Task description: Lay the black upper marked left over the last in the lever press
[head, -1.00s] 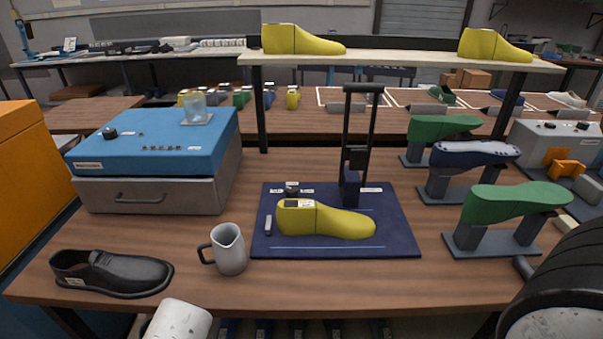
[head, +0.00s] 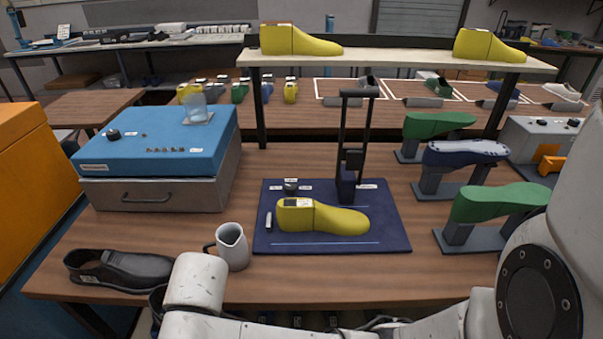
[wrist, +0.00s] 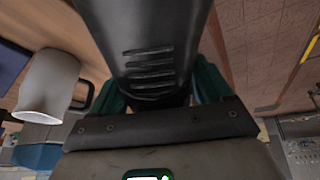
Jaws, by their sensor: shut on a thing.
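In the wrist view my gripper (wrist: 155,95) is shut on a black upper (wrist: 150,45) with several slots across it, held between the teal finger pads. No left or right mark shows on it.
A grey jug (head: 232,247) stands left of the mat. A blue-topped drawer box (head: 155,155) is behind. Green and navy lasts on stands (head: 462,240) line the right. A shelf spans the back.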

